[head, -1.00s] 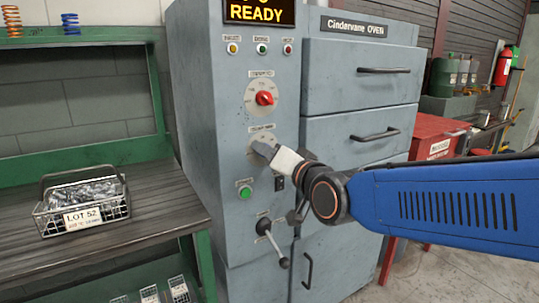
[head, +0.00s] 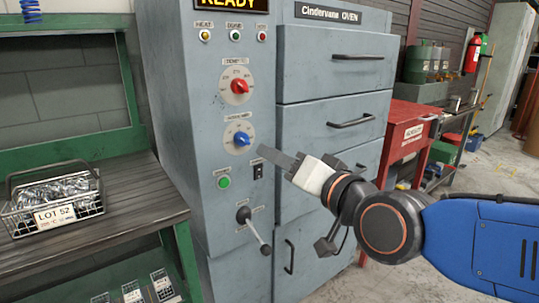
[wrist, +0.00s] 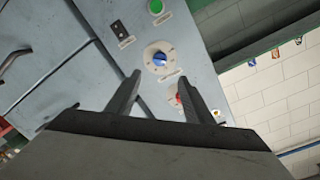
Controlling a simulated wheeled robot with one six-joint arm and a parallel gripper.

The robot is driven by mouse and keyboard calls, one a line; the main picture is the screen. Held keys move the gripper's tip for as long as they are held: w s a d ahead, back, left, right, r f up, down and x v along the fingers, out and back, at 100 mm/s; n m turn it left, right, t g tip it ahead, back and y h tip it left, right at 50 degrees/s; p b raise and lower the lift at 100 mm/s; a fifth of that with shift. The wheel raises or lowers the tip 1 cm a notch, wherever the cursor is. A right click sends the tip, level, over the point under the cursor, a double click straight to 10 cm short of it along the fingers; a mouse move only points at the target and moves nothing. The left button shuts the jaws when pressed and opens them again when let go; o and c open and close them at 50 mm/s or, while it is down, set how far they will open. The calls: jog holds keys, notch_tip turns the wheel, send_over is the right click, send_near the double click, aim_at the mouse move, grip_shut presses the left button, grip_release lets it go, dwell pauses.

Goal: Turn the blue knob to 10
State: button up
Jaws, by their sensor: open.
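The blue knob (head: 241,139) sits at the centre of a pale round dial on the grey oven's control panel, below the red knob (head: 239,87). Its pointer setting is too small to read surely. In the wrist view the blue knob (wrist: 160,58) is seen ahead, beyond the fingertips and between their lines. My gripper (head: 266,152) is to the right of the blue dial in the head view, apart from the knob. In the wrist view my gripper (wrist: 164,80) has its two fingers spread with nothing between them.
Below the dial are a green button (head: 224,182), a black switch (head: 258,171) and a lever (head: 254,232). A drawer handle (head: 351,122) juts out at the right. A wire basket labelled LOT 52 (head: 54,217) stands on the bench at the left.

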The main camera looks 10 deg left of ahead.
jog(key=shift+v, duration=1.5)
jog(key=shift+d+f, duration=0.1)
jog(key=w+d+f+g+h, duration=0.1)
jog(key=d+f+h, duration=0.3)
jog(key=d+f, duration=0.4)
jog(key=w+d+f+g+h, duration=0.1)
jog(key=d+f+h, duration=0.3)
jog(key=d, duration=0.7)
jog(key=s+d+f+g+h, duration=0.2)
jog(key=s+d+f, duration=0.3)
jog(key=d, duration=0.4)
jog(key=s+d+f+m+g+h, duration=0.1)
jog(key=s+d+f+g+h, duration=0.1)
jog(key=s+d+f, duration=0.4)
jog(key=d+f+g, duration=0.1)
jog(key=d, duration=0.2)
jog(key=shift+s+f+m+h, duration=0.3)
jog(key=shift+s+h, duration=0.05)
jog(key=shift+h, duration=0.05)
jog(key=shift+d, duration=0.15)
